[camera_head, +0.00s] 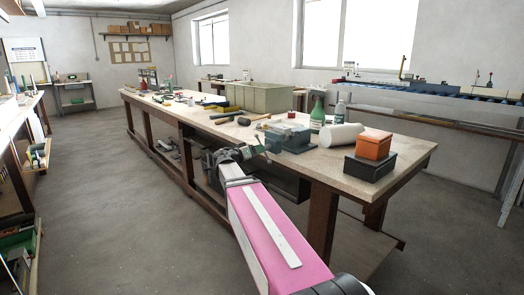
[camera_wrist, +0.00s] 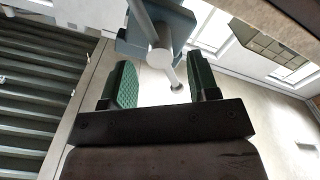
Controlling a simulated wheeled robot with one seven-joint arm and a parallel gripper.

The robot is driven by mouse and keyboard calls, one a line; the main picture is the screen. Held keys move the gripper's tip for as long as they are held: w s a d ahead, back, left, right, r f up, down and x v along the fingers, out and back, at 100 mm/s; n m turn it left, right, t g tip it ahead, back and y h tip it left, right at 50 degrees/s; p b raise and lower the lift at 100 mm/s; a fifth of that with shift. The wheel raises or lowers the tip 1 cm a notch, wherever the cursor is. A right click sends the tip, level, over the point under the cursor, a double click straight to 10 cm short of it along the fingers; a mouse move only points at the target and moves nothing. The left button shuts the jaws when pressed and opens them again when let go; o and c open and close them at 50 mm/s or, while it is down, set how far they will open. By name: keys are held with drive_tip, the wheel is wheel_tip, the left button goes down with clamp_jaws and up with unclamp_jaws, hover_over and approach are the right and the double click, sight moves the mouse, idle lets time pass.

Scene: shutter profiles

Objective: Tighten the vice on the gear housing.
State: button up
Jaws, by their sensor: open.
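The blue-grey vice (camera_head: 291,143) stands near the front edge of the long workbench. A greyish part (camera_head: 286,127), perhaps the gear housing, sits at its jaws; the clamping is too small to make out. My gripper (camera_head: 261,146) is just left of the vice, at the bench's front edge. In the wrist view, my gripper (camera_wrist: 155,82) is open, with green-padded fingers apart. The vice body (camera_wrist: 178,25) shows beyond them. Its round screw end (camera_wrist: 159,56) and slanted handle bar (camera_wrist: 143,18) show between the fingers, and the bar's knob lies near the right finger. I see no clear contact.
A mallet (camera_head: 252,119) lies behind. The floor (camera_head: 110,200) left of the bench is clear.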

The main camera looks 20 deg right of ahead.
drive_tip(key=shift+x, duration=1.75)
clamp_jaws()
drive_tip(key=m, duration=0.3)
drive_tip(key=shift+m, duration=2.3)
